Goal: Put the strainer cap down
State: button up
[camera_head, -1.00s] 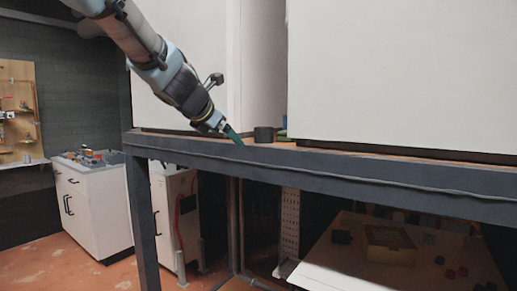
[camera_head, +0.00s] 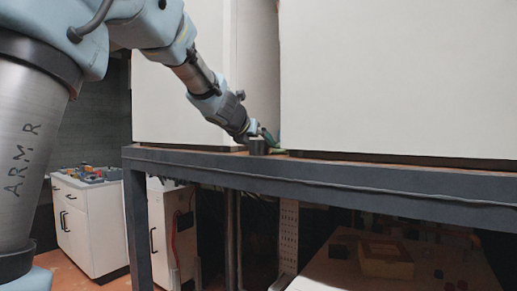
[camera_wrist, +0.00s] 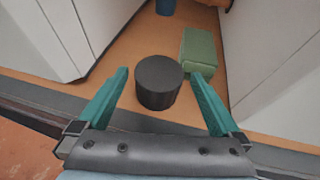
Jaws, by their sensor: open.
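A dark grey, round cap (camera_wrist: 158,82), which I take for the strainer cap, stands on the brown shelf top (camera_wrist: 128,118) in the wrist view. My gripper (camera_wrist: 158,84) is open, its two green fingers on either side of the cap. A gap shows between the cap and each finger. In the head view the cap (camera_head: 258,147) sits near the front edge of the shelf, with my gripper (camera_head: 264,137) right at it. Whether the fingers touch the shelf I cannot tell.
A green box (camera_wrist: 198,52) lies just behind the cap, close to the right finger. A blue object (camera_wrist: 166,6) is farther back. White cabinets (camera_head: 190,75) and (camera_head: 400,80) wall in the gap on both sides. The shelf's dark front rail (camera_head: 330,180) runs below.

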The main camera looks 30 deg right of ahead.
jog(key=shift+w+d+f, duration=0.25)
jog(key=shift+w+d, duration=0.25)
jog(key=shift+c, duration=0.4)
jog(key=c, duration=1.4)
jog(key=shift+o, duration=0.2)
jog(key=shift+s+a+r+p, duration=0.1)
jog(key=shift+a+r+p, duration=0.1)
jog(key=shift+r+p, duration=0.2)
notch_tip(320, 180, up, 7)
jog(key=p, duration=0.5)
jog(key=shift+s+a+f+b, duration=0.25)
jog(key=shift+a+b, duration=0.05)
jog(key=shift+a, duration=0.15)
jog(key=shift+s+a+f+b, duration=0.25)
jog(key=shift+a+b, duration=0.05)
jog(key=shift+a, duration=0.15)
jog(key=s+a+b, duration=0.1)
jog(key=s+a, duration=0.3)
jog(key=a, duration=0.3)
jog(key=s+a+b, duration=0.1)
jog(key=s+a, duration=0.3)
jog(key=a, duration=0.4)
jog(key=shift+s+a, duration=0.15)
jog(key=shift+s, duration=0.1)
